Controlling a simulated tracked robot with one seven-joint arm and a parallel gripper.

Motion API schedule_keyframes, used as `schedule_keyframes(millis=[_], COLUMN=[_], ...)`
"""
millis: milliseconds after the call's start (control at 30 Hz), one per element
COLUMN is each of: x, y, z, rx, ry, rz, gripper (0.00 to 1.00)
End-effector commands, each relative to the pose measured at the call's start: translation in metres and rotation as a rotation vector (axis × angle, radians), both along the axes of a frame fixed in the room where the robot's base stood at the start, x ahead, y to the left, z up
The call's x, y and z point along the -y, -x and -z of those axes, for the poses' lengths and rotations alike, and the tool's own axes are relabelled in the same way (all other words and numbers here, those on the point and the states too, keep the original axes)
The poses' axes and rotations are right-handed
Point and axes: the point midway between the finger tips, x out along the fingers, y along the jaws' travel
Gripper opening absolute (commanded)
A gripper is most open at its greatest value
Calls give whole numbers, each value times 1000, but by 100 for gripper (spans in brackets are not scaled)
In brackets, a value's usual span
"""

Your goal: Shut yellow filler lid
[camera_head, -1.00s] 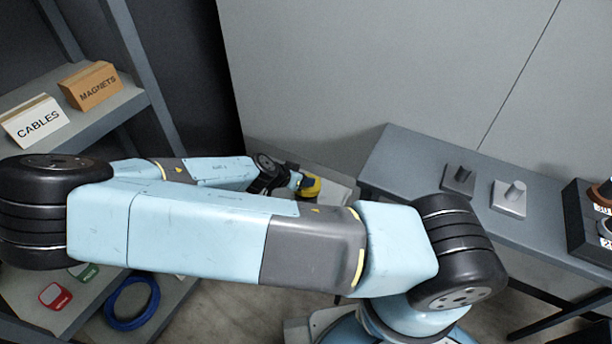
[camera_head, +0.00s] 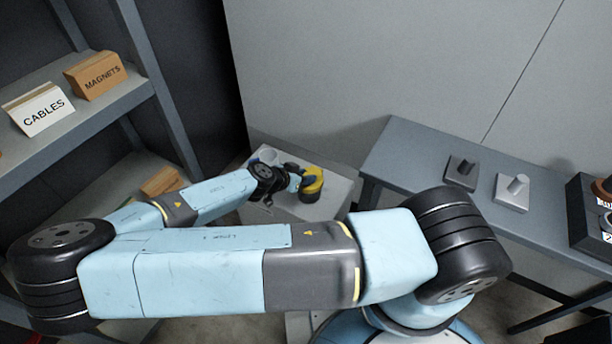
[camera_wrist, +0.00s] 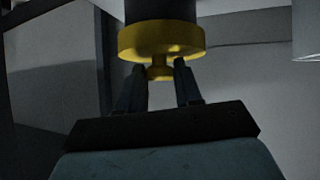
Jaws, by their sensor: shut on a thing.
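The yellow filler lid (camera_head: 314,178) shows in the head view at the far end of my arm, on a dark round filler body (camera_head: 310,196) above a pale cabinet top. In the wrist view, the yellow lid (camera_wrist: 160,38) lies against the dark body (camera_wrist: 160,9), and its small knob (camera_wrist: 158,71) points towards my gripper (camera_wrist: 159,68). My gripper's two fingers are shut on the knob, one on each side. In the head view, my gripper (camera_head: 296,181) is just left of the lid. I cannot tell whether the lid is fully seated.
A pale cylinder (camera_head: 268,157) stands on the cabinet (camera_head: 335,186), close behind my wrist. A grey bench (camera_head: 415,160) with two small fixtures is to the right. A shelf (camera_head: 90,112) with the CABLES and MAGNETS boxes is at left. A grey wall (camera_head: 350,70) stands behind.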

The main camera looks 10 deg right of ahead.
Motion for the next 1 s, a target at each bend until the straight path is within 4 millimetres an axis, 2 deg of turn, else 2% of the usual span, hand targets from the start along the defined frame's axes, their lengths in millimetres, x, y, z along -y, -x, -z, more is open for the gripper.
schedule_keyframes(millis=[33, 500, 533, 767, 1000], x=[-7, -7, -7, -6, -7], y=[6, 7, 7, 7, 7], z=[12, 13, 13, 13, 13], rx=[-25, -26, -26, -25, -25], ry=[-3, -3, -3, -3, -3], rz=[-8, -6, -6, -6, -6], gripper=[0, 0, 36, 58, 58])
